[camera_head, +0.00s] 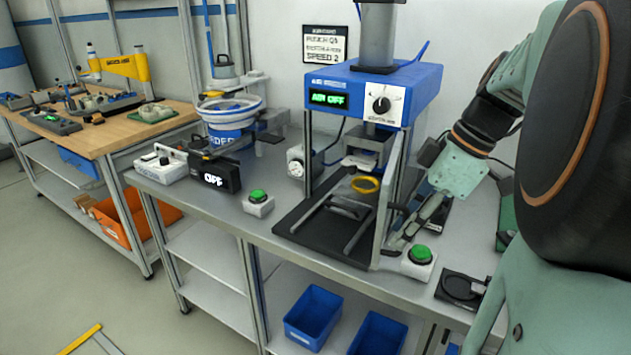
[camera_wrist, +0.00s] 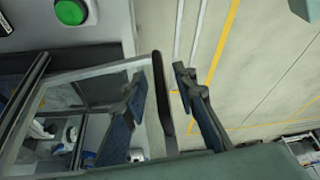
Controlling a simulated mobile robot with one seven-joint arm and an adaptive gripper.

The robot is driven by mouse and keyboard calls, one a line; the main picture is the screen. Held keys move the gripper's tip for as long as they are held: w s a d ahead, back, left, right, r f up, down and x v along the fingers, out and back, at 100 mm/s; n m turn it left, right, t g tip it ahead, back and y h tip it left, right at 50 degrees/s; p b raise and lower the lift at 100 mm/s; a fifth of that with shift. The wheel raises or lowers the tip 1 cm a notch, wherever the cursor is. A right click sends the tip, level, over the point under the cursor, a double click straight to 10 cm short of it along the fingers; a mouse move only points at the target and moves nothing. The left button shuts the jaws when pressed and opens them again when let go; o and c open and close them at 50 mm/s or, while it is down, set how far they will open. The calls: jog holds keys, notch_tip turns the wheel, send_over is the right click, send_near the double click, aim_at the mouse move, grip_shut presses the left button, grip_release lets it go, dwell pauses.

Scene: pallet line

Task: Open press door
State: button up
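The press (camera_head: 365,90) has a blue head with a green "AIR OFF" display and a black knob. Its door (camera_head: 388,200) is a pale-framed panel at the press's right side, seen nearly edge-on in the head view. The front of the press looks uncovered. In the wrist view the door frame (camera_wrist: 95,72) runs in from the left, with a dark handle bar (camera_wrist: 163,100) at its edge. My gripper (camera_wrist: 161,75) is open, with its fingers on either side of the bar. A gap shows on the right; contact on the left is unclear. In the head view my gripper (camera_head: 405,235) is beside the door.
Green buttons stand on the bench left (camera_head: 258,197) and right (camera_head: 421,254) of the press. A yellow ring (camera_head: 365,184) is inside the press. A bowl feeder (camera_head: 230,112) stands to the left. Blue bins (camera_head: 313,312) sit below. Floor before the bench is mostly clear.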

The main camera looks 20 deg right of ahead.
jog(key=v, duration=1.2)
jog(key=shift+s, duration=0.1)
